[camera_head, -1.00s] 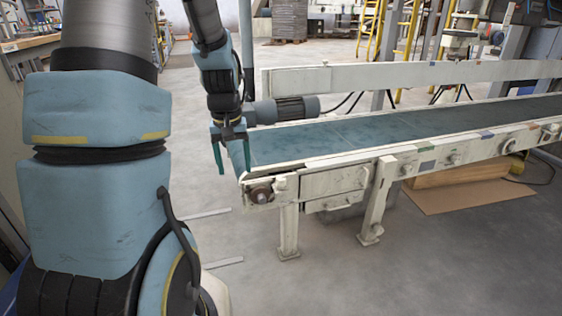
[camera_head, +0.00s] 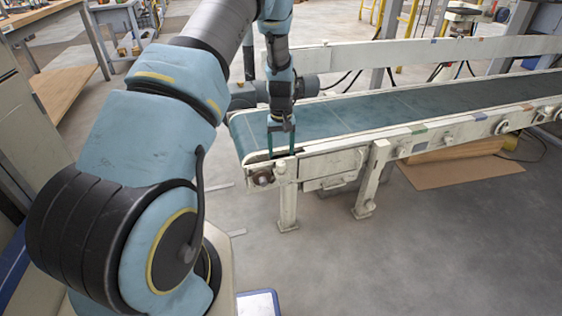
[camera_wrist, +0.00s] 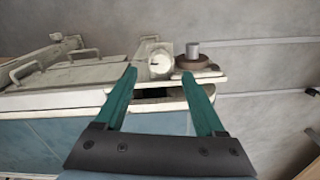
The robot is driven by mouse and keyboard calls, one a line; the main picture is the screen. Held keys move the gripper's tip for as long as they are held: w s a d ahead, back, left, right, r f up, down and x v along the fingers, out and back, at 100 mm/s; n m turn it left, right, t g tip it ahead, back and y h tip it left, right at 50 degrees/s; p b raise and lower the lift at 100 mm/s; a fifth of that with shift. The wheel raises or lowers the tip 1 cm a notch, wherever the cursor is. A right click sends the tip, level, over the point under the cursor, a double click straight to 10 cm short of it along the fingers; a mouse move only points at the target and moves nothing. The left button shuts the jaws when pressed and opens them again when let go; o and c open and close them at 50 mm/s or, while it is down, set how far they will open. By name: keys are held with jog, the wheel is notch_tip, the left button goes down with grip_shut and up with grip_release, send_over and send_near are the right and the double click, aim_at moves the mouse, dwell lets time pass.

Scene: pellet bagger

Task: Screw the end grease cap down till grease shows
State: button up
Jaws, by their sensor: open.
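The end grease cap (camera_wrist: 193,50) looks like a small silver-grey cylinder on a round brown bearing housing (camera_wrist: 195,64) in the wrist view. In the head view the cap (camera_head: 264,181) is small at the near left corner of the conveyor, on the frame's outer side. My gripper (camera_head: 281,153) is open and empty, above the conveyor's left end. In the wrist view my gripper (camera_wrist: 159,73) has its teal fingers spread, and the cap lies just beyond the right fingertip, apart from it. I cannot make out any grease.
The conveyor's blue belt (camera_head: 400,107) runs off to the right between pale side rails. A grey motor (camera_head: 304,87) sits behind its left end. Handled covers (camera_wrist: 75,73) line the frame side. The floor (camera_head: 400,260) in front is clear, apart from brown cardboard (camera_head: 458,172) under the conveyor.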

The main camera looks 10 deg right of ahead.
aim_at(281, 163)
jog(key=shift+f, duration=2.7)
jog(key=shift+c, duration=0.4)
grip_shut()
